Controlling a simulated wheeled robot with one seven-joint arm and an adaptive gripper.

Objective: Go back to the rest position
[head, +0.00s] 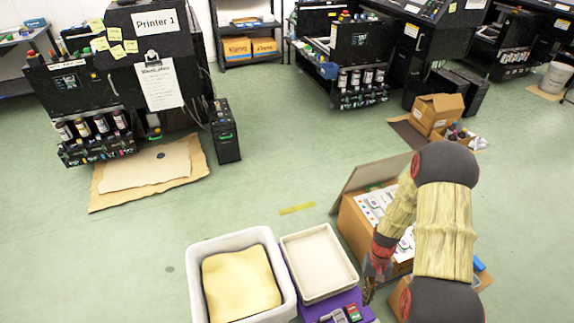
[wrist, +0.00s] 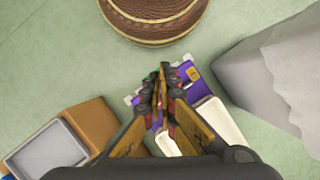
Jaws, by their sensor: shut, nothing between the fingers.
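My gripper (head: 374,288) is low at the right of the head view, beside an open cardboard box and above the right end of a purple stand. In the wrist view its two fingers (wrist: 161,78) come together at the tips with nothing between them. My arm is bent, reaching up and over the box and down again, and it hides part of the box. No ink bottle is in the gripper.
A purple stand (head: 312,308) carries a shallow white tray (head: 319,261) and small items. A white bin (head: 199,283) with a yellowish lining is left of it. The cardboard box (head: 351,222) is close to my arm. Printer 1 (head: 150,55) stands farther back, with open green floor between.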

